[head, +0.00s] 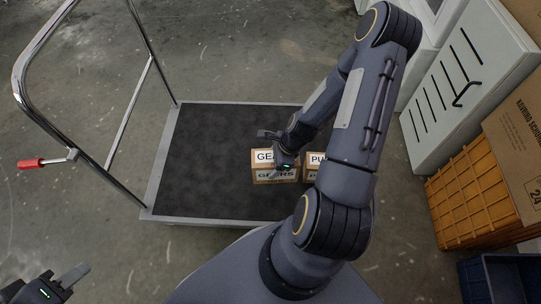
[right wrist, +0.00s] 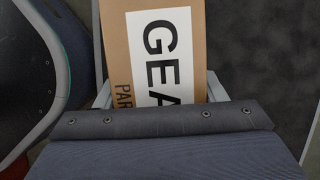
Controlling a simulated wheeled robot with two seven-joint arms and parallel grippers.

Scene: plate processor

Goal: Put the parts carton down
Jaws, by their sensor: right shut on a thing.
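The parts carton (head: 262,176) is a brown box with white GEARS labels, over the dark deck of the platform cart (head: 205,165). My right gripper (head: 284,160) is shut on it from above. In the right wrist view the carton (right wrist: 118,40) fills the space between the fingertips (right wrist: 160,90), with part of its label cut off. I cannot tell whether its underside touches the deck. My left gripper (head: 66,278) is at the bottom left corner, away from the cart, and its finger gap is unclear.
A second carton labelled PU (head: 313,158) is close to the right of the parts carton, partly behind my right arm. The deck's left side is clear. The cart has a chrome handle (head: 38,95) at left. Orange crates (head: 468,200) and a white cabinet (head: 465,85) stand at right.

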